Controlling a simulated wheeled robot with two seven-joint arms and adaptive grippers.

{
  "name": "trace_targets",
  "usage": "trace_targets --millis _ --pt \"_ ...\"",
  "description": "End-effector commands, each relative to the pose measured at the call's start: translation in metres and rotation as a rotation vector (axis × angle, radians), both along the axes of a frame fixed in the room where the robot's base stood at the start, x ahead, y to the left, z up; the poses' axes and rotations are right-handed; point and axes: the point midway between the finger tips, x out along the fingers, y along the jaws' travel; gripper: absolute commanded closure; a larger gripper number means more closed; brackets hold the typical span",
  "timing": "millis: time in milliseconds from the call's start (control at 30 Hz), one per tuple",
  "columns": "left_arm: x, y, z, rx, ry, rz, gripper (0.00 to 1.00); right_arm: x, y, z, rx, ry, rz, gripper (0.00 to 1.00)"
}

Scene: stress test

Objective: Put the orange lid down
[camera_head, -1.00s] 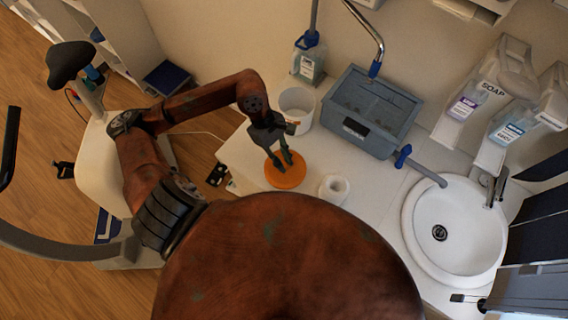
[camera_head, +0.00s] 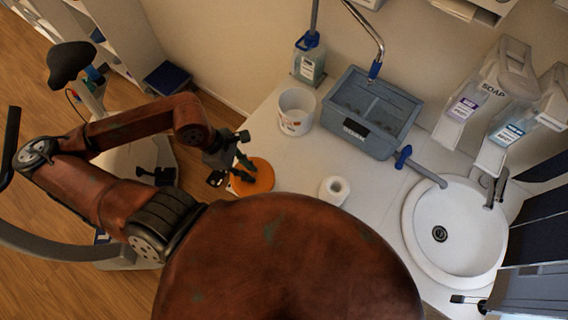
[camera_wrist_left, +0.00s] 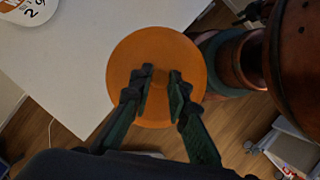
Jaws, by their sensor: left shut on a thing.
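The orange lid (camera_head: 259,181) is a flat round disc near the left edge of the white counter (camera_head: 288,160). My left gripper (camera_head: 246,166) is over the lid, with its dark green fingers shut on the small raised grip in the lid's middle. In the left wrist view the lid (camera_wrist_left: 128,52) fills the centre and the gripper (camera_wrist_left: 160,84) pinches that grip. There the lid reaches past the counter's edge, with floor seen beyond it. I cannot tell its exact height above the counter. My right gripper is not in view.
A white bucket (camera_head: 296,113) stands behind the lid. A white paper roll (camera_head: 334,190) stands to the right. A grey-blue bin (camera_head: 367,137) and a round sink (camera_head: 451,246) are further right. Counter between lid, bucket and roll is clear.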

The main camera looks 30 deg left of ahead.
Motion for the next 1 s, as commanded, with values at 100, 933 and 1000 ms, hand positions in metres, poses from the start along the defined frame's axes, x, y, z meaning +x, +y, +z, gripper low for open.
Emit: trace_targets --millis 100,933,1000 --pt "0.007 -0.002 -0.003 0.000 -0.004 0.002 1.00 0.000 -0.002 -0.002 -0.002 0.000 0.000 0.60" --pt "0.119 -0.029 -0.078 -0.003 0.000 0.002 1.00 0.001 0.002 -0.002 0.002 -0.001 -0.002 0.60" --pt "0.124 -0.029 -0.084 -0.002 -0.001 0.003 1.00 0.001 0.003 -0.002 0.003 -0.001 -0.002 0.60"
